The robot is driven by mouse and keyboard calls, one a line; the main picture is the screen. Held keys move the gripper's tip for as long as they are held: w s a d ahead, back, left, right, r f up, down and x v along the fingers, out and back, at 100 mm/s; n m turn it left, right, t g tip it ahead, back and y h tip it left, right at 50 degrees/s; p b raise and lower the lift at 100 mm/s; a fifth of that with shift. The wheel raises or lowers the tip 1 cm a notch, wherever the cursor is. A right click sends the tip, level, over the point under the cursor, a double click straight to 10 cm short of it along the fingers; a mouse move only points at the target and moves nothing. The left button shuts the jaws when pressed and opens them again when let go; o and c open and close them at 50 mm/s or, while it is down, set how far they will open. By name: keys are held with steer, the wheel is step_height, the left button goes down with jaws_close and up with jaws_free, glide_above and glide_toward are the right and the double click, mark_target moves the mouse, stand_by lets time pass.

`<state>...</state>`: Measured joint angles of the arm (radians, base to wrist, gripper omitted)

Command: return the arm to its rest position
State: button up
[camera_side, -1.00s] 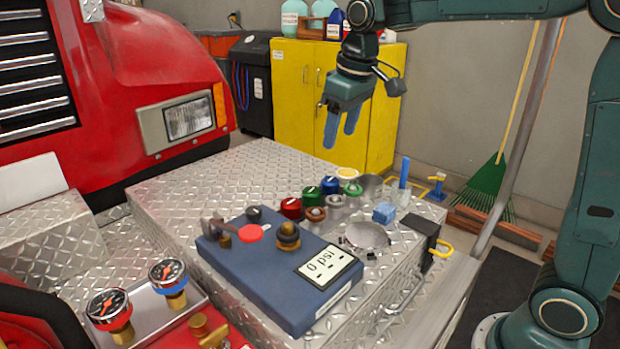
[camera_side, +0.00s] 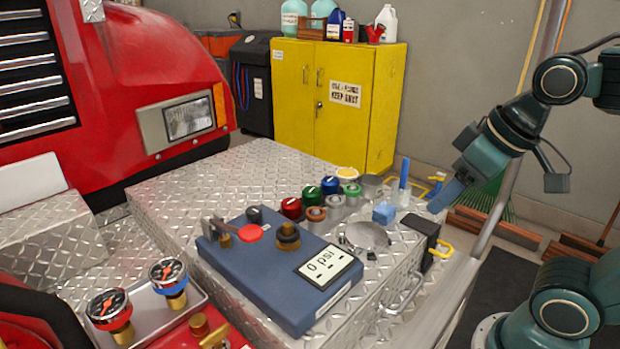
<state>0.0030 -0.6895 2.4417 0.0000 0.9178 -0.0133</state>
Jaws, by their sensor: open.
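My gripper (camera_side: 447,197) is at the right of the side view, its blue fingers pointing down and to the left. It is apart from the things on the metal box and holds nothing that I can see. The fingers overlap in this view, so the gap between them is hard to see. My arm is folded back at the right edge. The blue pump unit (camera_side: 290,275) sits on the diamond-plate box (camera_side: 225,180), with a red lever knob (camera_side: 249,233) and a display reading 0 psi (camera_side: 328,267).
Several coloured caps (camera_side: 330,185), a round metal dish (camera_side: 366,236) and a light-blue cube (camera_side: 384,212) are on the box's right side. A black block with a yellow hook (camera_side: 441,249) is at its edge. A yellow cabinet (camera_side: 340,110) and a red truck (camera_side: 150,60) stand behind.

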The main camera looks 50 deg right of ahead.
steer(key=shift+s+f, duration=0.55)
steer(key=shift+s, duration=0.2)
